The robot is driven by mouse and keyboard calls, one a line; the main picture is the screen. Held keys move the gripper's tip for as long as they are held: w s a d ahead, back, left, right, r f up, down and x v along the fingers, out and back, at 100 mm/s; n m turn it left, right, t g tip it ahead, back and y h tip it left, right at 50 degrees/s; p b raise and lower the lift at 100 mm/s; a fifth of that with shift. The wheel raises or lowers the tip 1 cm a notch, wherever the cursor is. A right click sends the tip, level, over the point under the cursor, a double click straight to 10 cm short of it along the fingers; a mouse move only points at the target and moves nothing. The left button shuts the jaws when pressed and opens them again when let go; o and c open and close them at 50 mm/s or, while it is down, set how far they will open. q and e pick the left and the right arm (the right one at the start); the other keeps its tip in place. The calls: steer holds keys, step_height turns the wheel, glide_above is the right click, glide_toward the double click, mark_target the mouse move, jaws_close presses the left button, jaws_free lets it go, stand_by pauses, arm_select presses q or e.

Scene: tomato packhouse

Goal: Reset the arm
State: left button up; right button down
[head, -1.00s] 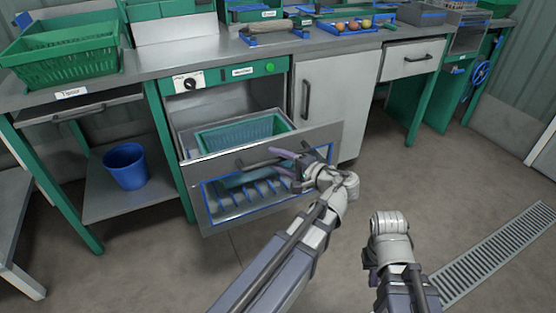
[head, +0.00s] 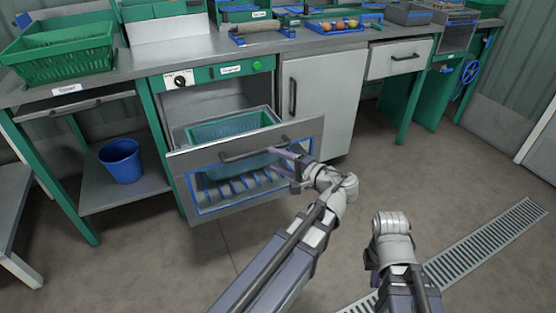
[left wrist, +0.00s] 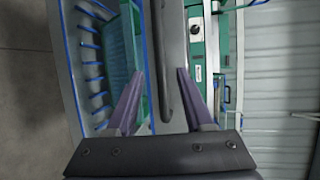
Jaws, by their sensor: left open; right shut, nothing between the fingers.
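My left gripper (head: 272,154) is open and empty, in front of the pulled-out drawer (head: 185,163). Its purple fingers are near the right end of the dark drawer handle (head: 240,154). In the left wrist view the fingers (left wrist: 157,88) are spread, and the handle (left wrist: 162,60) shows beyond and between them. I cannot tell whether they touch it. My right gripper (head: 371,262) is shut with nothing in it, low over the floor. It shows only as a dark part beside the wrist, with its fingertips mostly hidden.
A green basket (head: 205,130) stands inside the open drawer. A closed cabinet door (head: 325,95) is right of it. A blue bucket (head: 121,160) stands on the left lower shelf. The floor (head: 450,180) is clear on the right, with a drain grate (head: 480,250).

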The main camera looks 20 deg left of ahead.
arm_select(q)
steer(key=s+d+f+g+h, duration=0.2)
steer(key=s+d+f+h, duration=0.4)
steer(key=d+f+h, duration=0.5)
steer(key=s+d+f+g+h, duration=0.3)
steer(key=s+d+f, duration=0.45)
steer(key=d, duration=0.45)
step_height(320, 180, up, 35)
steer(key=p, duration=3.3)
steer(key=shift+s+a+f+n+p, duration=0.2)
steer(key=shift+s+n+p, duration=0.1)
steer(key=shift+p, duration=0.1)
